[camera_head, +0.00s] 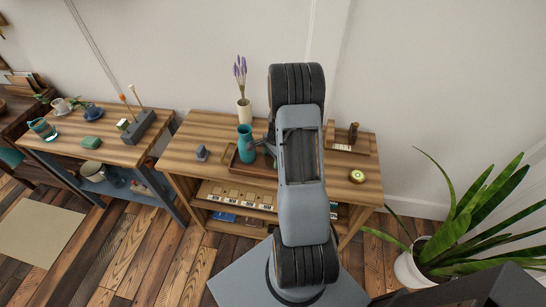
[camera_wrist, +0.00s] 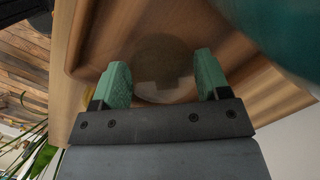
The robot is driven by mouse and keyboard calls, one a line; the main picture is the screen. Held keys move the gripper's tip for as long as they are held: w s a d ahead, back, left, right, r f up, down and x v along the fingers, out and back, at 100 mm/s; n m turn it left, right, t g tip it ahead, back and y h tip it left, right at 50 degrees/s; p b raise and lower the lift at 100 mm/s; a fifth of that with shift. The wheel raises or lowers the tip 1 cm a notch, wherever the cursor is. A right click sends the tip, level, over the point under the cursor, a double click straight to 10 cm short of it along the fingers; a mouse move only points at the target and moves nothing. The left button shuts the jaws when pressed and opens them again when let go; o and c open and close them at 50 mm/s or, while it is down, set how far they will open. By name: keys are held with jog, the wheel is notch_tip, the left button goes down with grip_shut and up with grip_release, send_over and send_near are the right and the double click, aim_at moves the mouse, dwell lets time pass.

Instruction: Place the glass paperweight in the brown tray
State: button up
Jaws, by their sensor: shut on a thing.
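The glass paperweight (camera_wrist: 163,66) is a clear, round, see-through piece between the green fingertips of my gripper (camera_wrist: 163,80) in the wrist view. My gripper is shut on it. The brown tray (camera_wrist: 112,40) lies under and around it, with its raised rim in view. I cannot tell whether the glass touches the tray floor. In the head view the brown tray (camera_head: 253,170) is on the wooden shelf unit, partly behind my arm. My gripper (camera_head: 267,148) is mostly hidden there, and the paperweight is not visible.
A teal vase (camera_head: 246,145) stands close at the left of my gripper; its side fills the upper right of the wrist view (camera_wrist: 290,35). A pale vase with lavender (camera_head: 244,110) stands behind. A small grey object (camera_head: 201,152) and a round green-centred item (camera_head: 357,176) flank the tray.

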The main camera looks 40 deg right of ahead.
jog(key=shift+f, duration=0.15)
jog(key=o, duration=0.8)
jog(key=shift+o, duration=0.2)
notch_tip(320, 180, up, 12)
jog(key=d, duration=0.2)
jog(key=s+a+r+n+t+h, duration=0.1)
jog(key=s+a+r+n, duration=0.1)
jog(key=a+r+n, duration=0.65)
jog(key=s+a+r+n+t, duration=0.1)
jog(key=s+a+r+n, duration=0.1)
jog(key=s+a+n, duration=0.3)
jog(key=s+a+r+n+t, duration=0.1)
jog(key=s+a+r+n, duration=0.1)
jog(key=s+a+n, duration=0.3)
jog(key=shift+s+a+r+t+h+b, duration=0.3)
jog(key=shift+s+a+r+h+b, duration=0.15)
jog(key=shift+a, duration=1.85)
